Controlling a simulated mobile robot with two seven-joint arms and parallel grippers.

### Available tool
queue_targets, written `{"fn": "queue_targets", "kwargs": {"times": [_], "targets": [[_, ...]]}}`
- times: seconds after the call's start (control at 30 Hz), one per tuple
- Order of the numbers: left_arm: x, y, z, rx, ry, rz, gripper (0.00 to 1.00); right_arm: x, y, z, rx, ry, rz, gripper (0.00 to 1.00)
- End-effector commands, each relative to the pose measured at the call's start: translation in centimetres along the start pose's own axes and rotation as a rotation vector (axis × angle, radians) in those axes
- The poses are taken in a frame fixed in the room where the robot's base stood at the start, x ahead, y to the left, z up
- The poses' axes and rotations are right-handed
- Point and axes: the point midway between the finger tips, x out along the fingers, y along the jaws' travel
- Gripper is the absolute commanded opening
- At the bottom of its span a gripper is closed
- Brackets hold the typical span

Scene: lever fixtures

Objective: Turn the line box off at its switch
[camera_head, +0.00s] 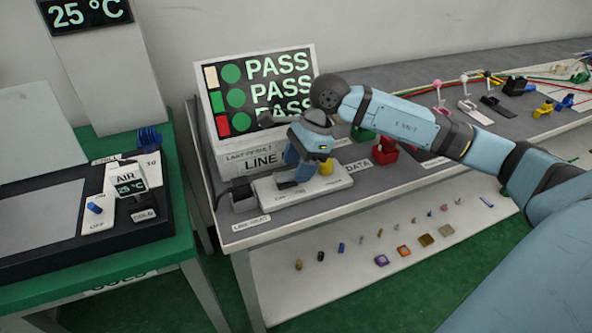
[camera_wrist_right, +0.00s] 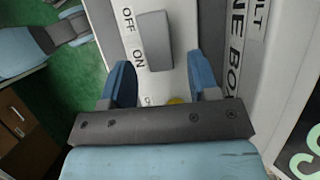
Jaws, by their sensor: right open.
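The line box (camera_head: 262,100) stands on the grey table, its screen lit with rows of PASS. My right gripper (camera_head: 294,180) is over the plate, right of the block. In the wrist view its open fingers (camera_wrist_right: 162,88) straddle the plate just short of the block, with nothing held. My left gripper is not identifiable.
A yellow knob (camera_head: 327,167) stands on the plate close to the right gripper. A red fixture (camera_head: 385,151) and several small levers stand farther right. A green bench (camera_head: 95,268) with an AIR unit (camera_head: 129,180) is at left, across a gap. Small parts lie on the lower shelf.

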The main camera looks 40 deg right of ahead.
Motion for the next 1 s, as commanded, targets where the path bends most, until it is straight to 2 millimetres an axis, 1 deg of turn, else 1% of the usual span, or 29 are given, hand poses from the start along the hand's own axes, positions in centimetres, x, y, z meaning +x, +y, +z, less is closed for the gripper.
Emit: {"fn": "queue_targets", "kwargs": {"times": [0.03, 0.13, 0.43, 0.47, 0.5, 0.57, 0.6, 0.67, 0.87, 0.97, 1.0], "targets": [[0.1, 0.1, -0.1, -0.001, 0.007, 0.002, 0.54, 0.6, 0.0, 0.0, 0.000, 0.000, 0.000, 0.55], [0.1, 0.1, -0.4, -0.002, 0.017, 0.004, 0.54, 1.1, 0.0, 0.0, 0.000, 0.000, 0.000, 0.55], [0.2, 0.3, -1.0, 0.000, 0.035, 0.010, 0.54, 1.3, 0.0, 0.0, 0.000, 0.000, 0.000, 0.55], [0.2, 0.3, -1.0, 0.001, 0.034, 0.010, 0.54, 1.3, 0.0, 0.0, 0.000, 0.000, 0.000, 0.51], [0.2, 0.3, -1.0, 0.002, 0.034, 0.010, 0.54, 1.3, 0.0, 0.0, 0.000, 0.000, 0.000, 0.42], [0.2, 0.3, -0.9, 0.003, 0.033, 0.011, 0.54, 1.3, 0.0, 0.0, 0.000, 0.000, 0.000, 0.28], [0.2, 0.3, -0.9, 0.003, 0.032, 0.011, 0.54, 1.3, 0.0, 0.0, 0.000, 0.000, 0.000, 0.19], [0.2, 0.2, -0.8, 0.004, 0.030, 0.011, 0.54, 1.3, 0.0, 0.0, 0.000, 0.000, 0.000, 0.06], [0.0, 0.2, -0.8, 0.007, 0.017, 0.009, 0.54, 1.1, 0.0, 0.3, -0.003, 0.032, -0.001, 0.06], [-0.3, -0.1, -0.4, 0.013, -0.016, -0.002, 0.54, 0.8, -0.1, 0.6, -0.004, 0.111, -0.001, 0.06], [-0.4, -0.3, 0.1, 0.013, -0.038, -0.008, 0.54, 0.7, -0.1, 0.8, -0.004, 0.151, -0.001, 0.06]]}}
